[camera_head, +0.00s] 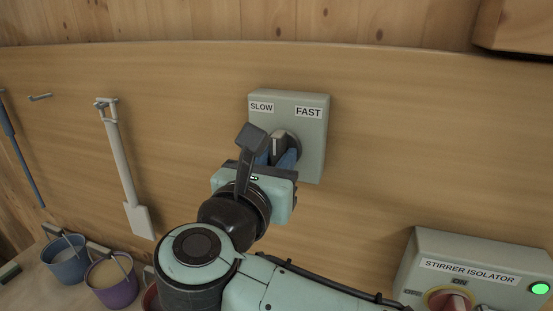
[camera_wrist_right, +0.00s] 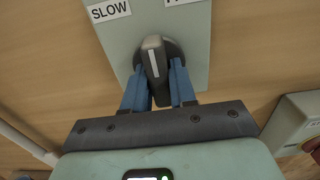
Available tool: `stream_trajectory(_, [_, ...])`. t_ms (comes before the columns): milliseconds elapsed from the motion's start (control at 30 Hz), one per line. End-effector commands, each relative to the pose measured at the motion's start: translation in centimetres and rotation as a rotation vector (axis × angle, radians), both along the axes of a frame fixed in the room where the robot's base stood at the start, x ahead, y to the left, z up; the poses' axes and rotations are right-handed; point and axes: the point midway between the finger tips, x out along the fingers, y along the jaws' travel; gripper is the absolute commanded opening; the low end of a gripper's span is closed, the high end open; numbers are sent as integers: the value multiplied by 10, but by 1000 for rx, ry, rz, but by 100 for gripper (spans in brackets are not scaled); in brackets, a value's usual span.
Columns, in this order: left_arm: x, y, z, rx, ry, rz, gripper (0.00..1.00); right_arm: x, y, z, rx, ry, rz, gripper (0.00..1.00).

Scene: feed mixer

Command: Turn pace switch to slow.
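The pace switch is a grey box (camera_head: 313,150) on the wooden wall, labelled SLOW at upper left and FAST at upper right. Its dark knob (camera_head: 279,143) has a raised handle with a white line. In the right wrist view the knob (camera_wrist_right: 154,58) stands roughly upright, leaning slightly left in the picture. My right gripper (camera_head: 277,158) is at the knob, its blue fingers (camera_wrist_right: 157,88) on either side of the handle. Part of the knob's base is hidden behind the fingers. My left gripper is not in view.
A stirrer isolator box (camera_head: 420,255) with a red knob and a lit green lamp is at lower right. A white paddle (camera_head: 122,165) hangs on the wall at left. Blue (camera_head: 67,268) and purple (camera_head: 117,292) buckets stand at lower left. The wall around the switch is clear.

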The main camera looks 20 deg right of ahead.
Motion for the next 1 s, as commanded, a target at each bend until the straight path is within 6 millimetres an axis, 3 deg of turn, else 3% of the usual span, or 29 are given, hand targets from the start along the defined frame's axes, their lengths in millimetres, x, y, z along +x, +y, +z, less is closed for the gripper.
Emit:
stream_trajectory(467, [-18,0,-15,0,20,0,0,0,-2,-2,-96,66,-2,0])
stream_trajectory(700, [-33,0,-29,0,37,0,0,-1,-3,-2,-261,176,-2,0])
stream_trajectory(1000, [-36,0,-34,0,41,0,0,-2,-4,1,-497,336,-2,0])
